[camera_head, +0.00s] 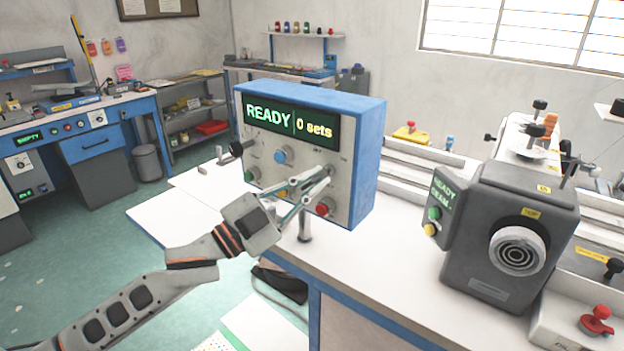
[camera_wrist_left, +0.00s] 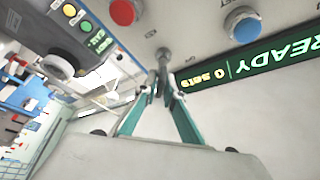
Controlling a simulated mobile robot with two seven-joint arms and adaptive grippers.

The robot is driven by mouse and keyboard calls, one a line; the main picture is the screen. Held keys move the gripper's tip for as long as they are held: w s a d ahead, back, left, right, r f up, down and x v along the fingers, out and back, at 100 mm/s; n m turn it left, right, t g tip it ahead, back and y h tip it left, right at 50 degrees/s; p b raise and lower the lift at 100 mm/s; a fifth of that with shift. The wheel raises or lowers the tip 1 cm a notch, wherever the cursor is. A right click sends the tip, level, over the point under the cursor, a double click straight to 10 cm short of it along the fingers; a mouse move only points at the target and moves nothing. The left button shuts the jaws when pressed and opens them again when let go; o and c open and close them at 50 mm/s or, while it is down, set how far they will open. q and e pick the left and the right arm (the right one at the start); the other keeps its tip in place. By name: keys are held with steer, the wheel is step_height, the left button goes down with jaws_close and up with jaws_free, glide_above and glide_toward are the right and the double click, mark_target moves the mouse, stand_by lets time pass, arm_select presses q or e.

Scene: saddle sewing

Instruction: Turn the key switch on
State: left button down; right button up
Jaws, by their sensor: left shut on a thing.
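The blue control box (camera_head: 364,160) stands on a post on the table, its grey front panel facing me. Its display (camera_head: 290,123) is lit and reads "READY" and "0 sets". My left gripper (camera_head: 322,178) reaches the right part of the panel, below the display. In the left wrist view its fingers (camera_wrist_left: 163,88) are shut on the small metal key switch (camera_wrist_left: 162,54), which sticks out of the panel. The fingertips partly hide the key, so its exact turn angle is hard to tell. My right gripper is not in view.
A dark grey sewing machine (camera_head: 510,225) stands on the table to the right. The white tabletop (camera_head: 380,270) between is clear.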

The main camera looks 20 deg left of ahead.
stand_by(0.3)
arm_select(q)
steer(key=c, duration=2.2)
jaws_free()
steer(key=shift+c, duration=0.2)
steer(key=shift+s+f, duration=0.1)
steer(key=shift+s, duration=0.05)
steer(key=v, duration=1.1)
steer(key=shift+s+a, duration=0.3)
steer(key=shift+a, duration=0.05)
